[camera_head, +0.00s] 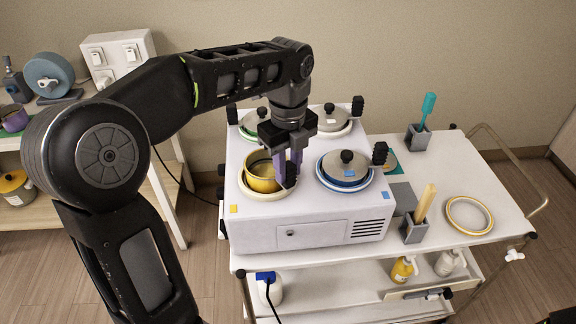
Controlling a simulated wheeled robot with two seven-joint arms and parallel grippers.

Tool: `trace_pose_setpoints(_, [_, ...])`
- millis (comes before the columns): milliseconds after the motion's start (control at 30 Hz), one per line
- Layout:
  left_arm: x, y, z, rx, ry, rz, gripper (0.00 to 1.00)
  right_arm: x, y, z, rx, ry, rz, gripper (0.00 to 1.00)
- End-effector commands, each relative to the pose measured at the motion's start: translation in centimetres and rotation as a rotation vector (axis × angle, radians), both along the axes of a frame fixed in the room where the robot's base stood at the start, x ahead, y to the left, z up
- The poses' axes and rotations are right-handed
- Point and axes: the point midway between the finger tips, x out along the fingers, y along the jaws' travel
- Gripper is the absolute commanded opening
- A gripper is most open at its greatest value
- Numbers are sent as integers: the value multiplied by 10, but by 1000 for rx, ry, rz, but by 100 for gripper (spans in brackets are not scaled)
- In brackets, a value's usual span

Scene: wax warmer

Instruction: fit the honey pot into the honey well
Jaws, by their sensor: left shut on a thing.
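The honey pot (262,181) is a yellow open pot. It is at the front-left well of the white warmer (300,235), the one with a yellow square tag on the front edge. The pale rim of this honey well (264,195) shows around the pot's lower part. I cannot tell whether the pot is fully seated or held a little high. My left gripper (288,168), with purple fingers, points down at the pot's right side and is shut on it. The fingers hide part of that side. My right gripper is not in view.
A lidded blue-ringed pot (345,170) fills the front-right well. Lidded pots (330,118) stand in the back wells. A yellow-rimmed ring-shaped dish (469,215) and a holder with a wooden spatula (413,230) are on the cart at right. A side shelf holds a yellow pot (15,187).

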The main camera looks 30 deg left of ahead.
Motion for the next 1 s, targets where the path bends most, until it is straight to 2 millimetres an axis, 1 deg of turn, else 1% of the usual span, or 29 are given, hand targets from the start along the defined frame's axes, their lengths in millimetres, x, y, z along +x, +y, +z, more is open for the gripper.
trace_pose_setpoints(1000, [0, 0, -20, 1, -1, 0, 0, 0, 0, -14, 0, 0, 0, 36])
